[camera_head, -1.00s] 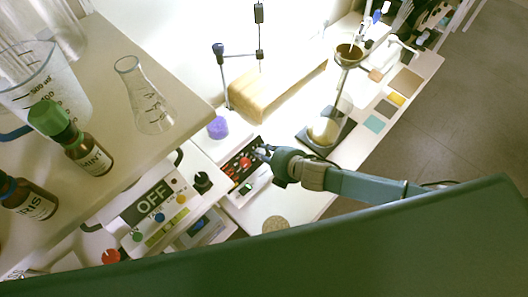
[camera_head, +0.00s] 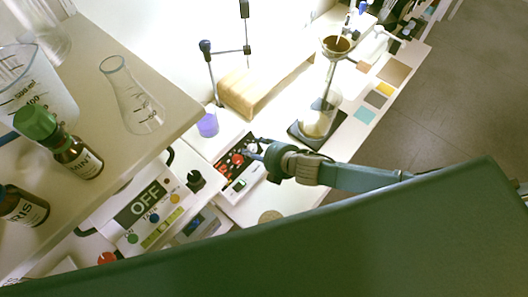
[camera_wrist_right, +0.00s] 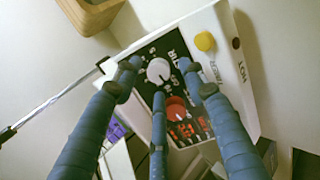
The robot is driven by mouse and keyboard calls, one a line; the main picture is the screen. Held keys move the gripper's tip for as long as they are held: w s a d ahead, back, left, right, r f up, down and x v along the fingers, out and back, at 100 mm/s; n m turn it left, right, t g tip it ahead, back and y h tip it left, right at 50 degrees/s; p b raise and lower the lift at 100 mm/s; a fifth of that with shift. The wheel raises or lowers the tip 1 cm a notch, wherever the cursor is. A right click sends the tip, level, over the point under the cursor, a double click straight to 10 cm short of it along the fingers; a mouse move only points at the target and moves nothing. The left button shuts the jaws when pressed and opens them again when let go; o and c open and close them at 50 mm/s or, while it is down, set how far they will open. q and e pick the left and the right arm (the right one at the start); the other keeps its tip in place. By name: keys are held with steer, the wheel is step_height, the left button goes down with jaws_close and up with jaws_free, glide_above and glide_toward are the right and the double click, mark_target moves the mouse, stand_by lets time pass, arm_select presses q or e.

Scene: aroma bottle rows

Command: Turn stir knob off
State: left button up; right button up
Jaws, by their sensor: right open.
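A white bench device with a black control panel (camera_head: 229,164) stands below the shelf in the head view. In the right wrist view the panel carries a white knob (camera_wrist_right: 158,70) and a red knob (camera_wrist_right: 176,108), with a yellow button (camera_wrist_right: 204,41) on the white casing. My right gripper (camera_head: 261,150) is open at the panel's right edge. In the wrist view its fingers spread around the white knob, one reaching up between them near the red knob. Contact cannot be told. My left gripper is not in view.
A purple vessel (camera_head: 208,125) sits beside the panel. A white box showing OFF (camera_head: 147,200) is to the left. A shelf (camera_head: 165,132) with bottles and a flask overhangs it.

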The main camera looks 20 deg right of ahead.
steer(key=v, duration=1.1)
steer(key=shift+s, duration=0.25)
